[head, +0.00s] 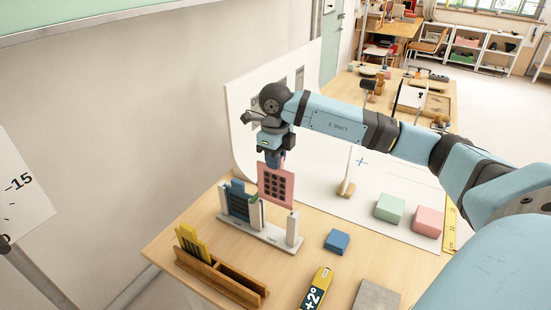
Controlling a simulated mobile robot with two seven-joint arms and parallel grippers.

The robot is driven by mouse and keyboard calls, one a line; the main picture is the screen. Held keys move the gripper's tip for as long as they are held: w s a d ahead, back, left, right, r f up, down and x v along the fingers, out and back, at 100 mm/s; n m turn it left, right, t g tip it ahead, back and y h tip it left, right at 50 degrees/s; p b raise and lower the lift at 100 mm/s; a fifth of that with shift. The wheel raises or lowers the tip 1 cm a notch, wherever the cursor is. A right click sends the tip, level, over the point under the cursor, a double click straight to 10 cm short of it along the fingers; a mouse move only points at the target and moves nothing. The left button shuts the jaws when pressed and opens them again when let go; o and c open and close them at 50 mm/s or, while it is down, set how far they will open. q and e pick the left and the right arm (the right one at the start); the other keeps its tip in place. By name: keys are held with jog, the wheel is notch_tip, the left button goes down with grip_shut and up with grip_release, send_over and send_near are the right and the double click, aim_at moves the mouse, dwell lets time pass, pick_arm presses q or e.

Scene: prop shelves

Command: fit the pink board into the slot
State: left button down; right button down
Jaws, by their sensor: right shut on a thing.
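The pink board (276,185), with rows of dark square marks, hangs upright below my right gripper (272,160). The gripper is shut on its top edge. Below it stands a white slotted rack (268,236) with upright posts. The board's lower part is at the height of the post tops, over the rack's right bay. I cannot tell whether its edges have entered the grooves. A dark blue board (238,203) stands in the rack's left bay. My left gripper is not in view.
In front of the rack is a wooden holder (235,284) with a yellow board (190,243). A blue block (337,241), a green block (390,208), a pink block (428,221) and a yellow labelled bar (317,290) lie to the right. A wooden stand (346,188) is behind.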

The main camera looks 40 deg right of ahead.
aim_at(275, 203)
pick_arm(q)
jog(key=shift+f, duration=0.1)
pick_arm(e)
jog(key=shift+f, duration=0.1)
